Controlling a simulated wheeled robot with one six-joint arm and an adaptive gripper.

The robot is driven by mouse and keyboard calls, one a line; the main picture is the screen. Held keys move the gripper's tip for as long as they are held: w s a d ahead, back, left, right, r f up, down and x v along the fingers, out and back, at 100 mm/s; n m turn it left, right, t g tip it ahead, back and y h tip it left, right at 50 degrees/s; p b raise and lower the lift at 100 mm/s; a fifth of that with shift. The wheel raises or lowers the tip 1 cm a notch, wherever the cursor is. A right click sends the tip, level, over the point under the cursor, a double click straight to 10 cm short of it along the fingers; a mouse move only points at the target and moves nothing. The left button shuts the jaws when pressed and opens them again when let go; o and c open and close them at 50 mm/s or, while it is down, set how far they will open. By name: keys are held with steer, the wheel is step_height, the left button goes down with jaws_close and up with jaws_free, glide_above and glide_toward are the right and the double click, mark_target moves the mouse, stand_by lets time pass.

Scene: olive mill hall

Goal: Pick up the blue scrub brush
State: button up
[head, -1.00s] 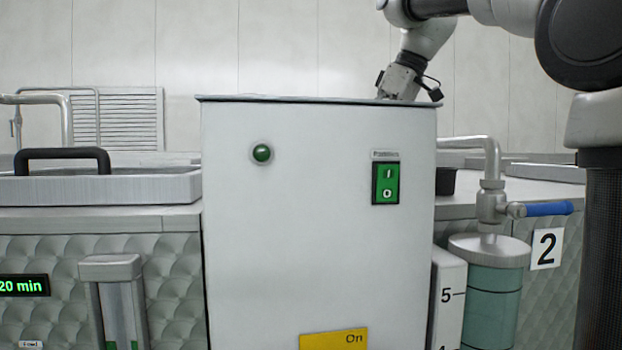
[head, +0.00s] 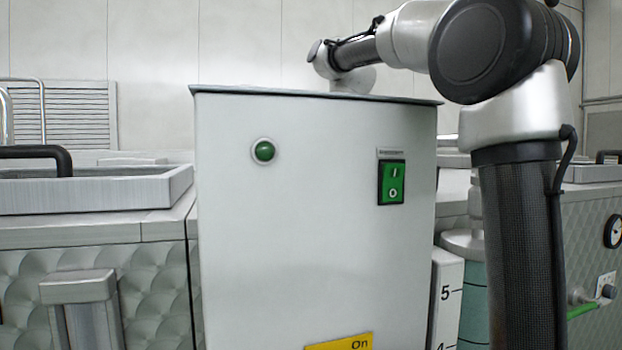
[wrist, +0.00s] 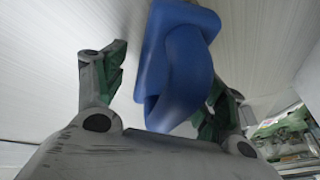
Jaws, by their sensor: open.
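The blue scrub brush (wrist: 178,70) shows in the wrist view, with its looped handle toward my gripper. My gripper (wrist: 165,85) is open, with one green-padded finger on each side of the brush. The brush lies between the fingers, nearer the right one; I cannot tell whether it touches that finger. In the head view the brush and my gripper are hidden behind the tall light-grey cabinet, and only my arm shows reaching over behind it.
The light-grey cabinet (head: 310,225) with a green switch (head: 391,182) stands close in front. A metal vat with a black-handled lid (head: 90,190) is at left. A white level gauge (head: 446,295) stands at the cabinet's right.

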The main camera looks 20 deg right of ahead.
steer(key=shift+f, duration=0.1)
steer(key=c, duration=1.3)
steer(key=shift+r, duration=0.65)
steer(key=r, duration=0.5)
steer(key=shift+s+d+r, duration=0.3)
steer(key=shift+r, duration=0.1)
steer(key=s+d, duration=1.2)
steer(key=shift+s, duration=0.1)
